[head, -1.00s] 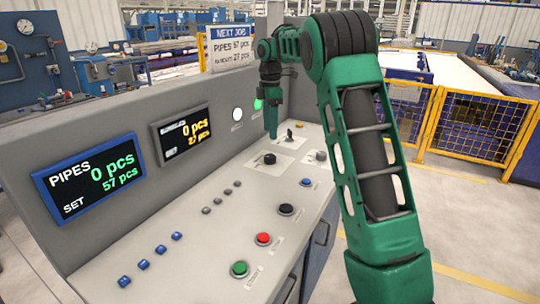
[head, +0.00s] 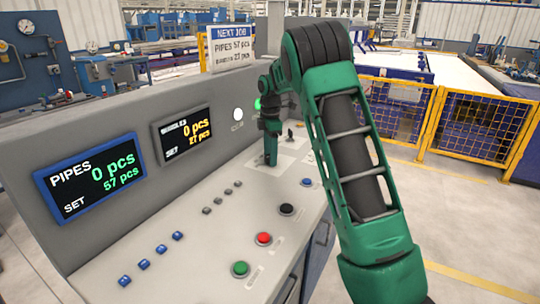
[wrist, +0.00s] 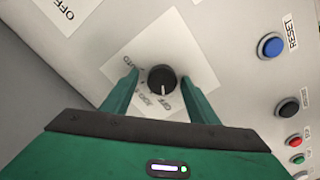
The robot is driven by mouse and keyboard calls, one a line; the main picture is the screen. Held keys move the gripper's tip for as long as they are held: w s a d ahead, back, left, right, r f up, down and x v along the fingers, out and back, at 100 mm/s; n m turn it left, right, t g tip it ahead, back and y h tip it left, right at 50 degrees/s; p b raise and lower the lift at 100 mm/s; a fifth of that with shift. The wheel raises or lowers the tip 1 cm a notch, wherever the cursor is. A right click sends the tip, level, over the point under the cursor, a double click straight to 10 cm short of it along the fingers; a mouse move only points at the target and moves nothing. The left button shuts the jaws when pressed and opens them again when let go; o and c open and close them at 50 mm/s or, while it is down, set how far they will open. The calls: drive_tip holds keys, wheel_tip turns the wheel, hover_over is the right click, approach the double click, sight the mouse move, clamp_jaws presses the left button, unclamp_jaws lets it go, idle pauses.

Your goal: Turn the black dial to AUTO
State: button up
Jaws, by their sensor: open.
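The black dial (wrist: 161,80) sits on a white label plate (wrist: 190,55) in the wrist view. Its white mark points toward the lower edge of the picture, close to the word OFF. The word AUTO is on the plate's left side, partly beside my left finger. My gripper (wrist: 158,83) is open, with one finger on each side of the dial. I cannot tell whether either finger touches it. In the head view my gripper (head: 270,160) points down at the panel and hides the dial.
A blue RESET button (wrist: 271,45) and a black button (wrist: 287,107) lie to the right in the wrist view. In the head view, red (head: 264,238) and green (head: 240,268) buttons stand nearer on the panel. A small switch (head: 290,136) is just behind my gripper.

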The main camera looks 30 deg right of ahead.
drive_tip(key=c, duration=1)
drive_tip(key=shift+d+r, duration=0.1)
drive_tip(key=shift+c, duration=0.2)
